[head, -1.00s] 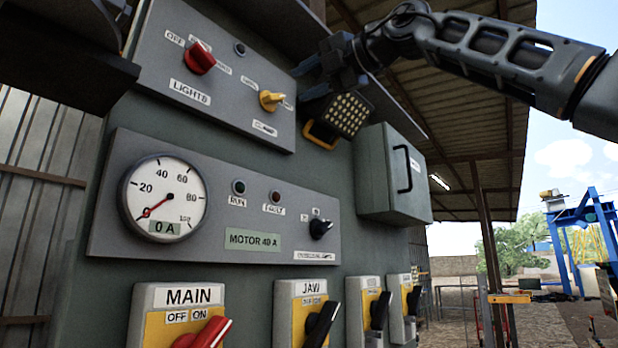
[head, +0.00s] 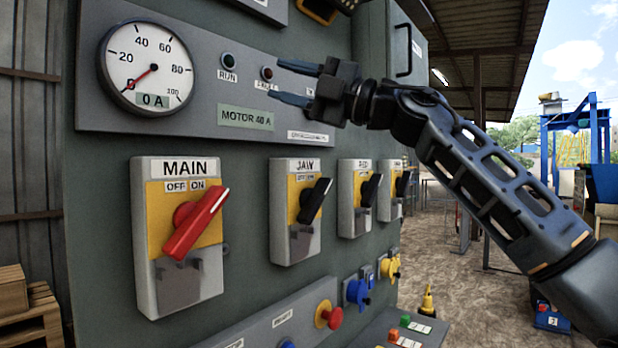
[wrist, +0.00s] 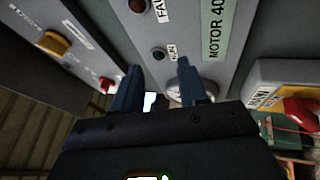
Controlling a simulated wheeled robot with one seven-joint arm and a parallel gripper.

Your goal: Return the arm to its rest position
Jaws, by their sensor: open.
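My gripper (head: 294,82) is open and empty in the head view. It is in front of the ammeter panel, over the area right of the FAULT lamp (head: 267,73), and its body hides the selector there. My arm reaches in from the lower right. In the wrist view the two dark fingers (wrist: 158,85) are spread apart, with the RUN lamp (wrist: 158,54) beyond them and the MOTOR 40 A label (wrist: 217,30) to the right. I see nothing between the fingers that they hold.
The MAIN switch (head: 200,225) with its red handle, the JAW switch (head: 312,202) and further switches stand out from the cabinet below. The ammeter (head: 147,65) is at upper left. A red stop button (head: 334,317) and sockets are lower. Open yard lies to the right.

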